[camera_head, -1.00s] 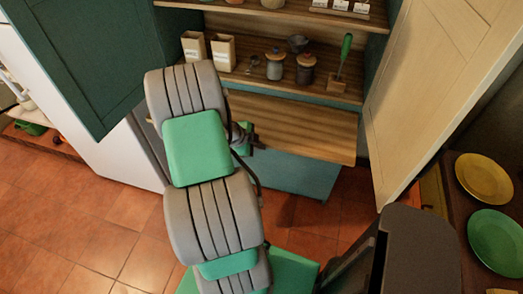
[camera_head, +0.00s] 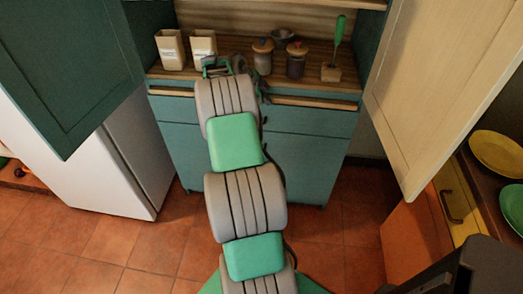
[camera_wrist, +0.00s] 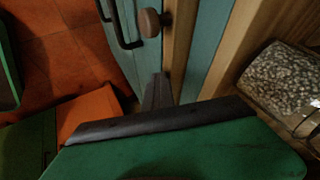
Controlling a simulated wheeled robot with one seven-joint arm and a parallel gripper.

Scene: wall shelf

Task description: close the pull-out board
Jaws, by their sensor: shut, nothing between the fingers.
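The pull-out board (camera_head: 312,101) shows only as a thin wooden front edge below the counter of the teal cabinet. It looks flush with the cabinet front. In the wrist view its edge is a wooden strip (camera_wrist: 181,45) beside a round brown knob (camera_wrist: 150,22). My gripper (camera_wrist: 158,88) is shut and empty, with its fingertips close to that strip; I cannot tell whether they touch. In the head view my arm hides the middle of the board's edge and most of the gripper.
Cream jars (camera_head: 171,50), lidded jars (camera_head: 263,57) and a green-handled tool (camera_head: 339,40) stand on the counter. A teal door (camera_head: 65,70) hangs open at left, a cream door (camera_head: 430,85) at right. A glass jar of speckled contents (camera_wrist: 282,78) is near my gripper.

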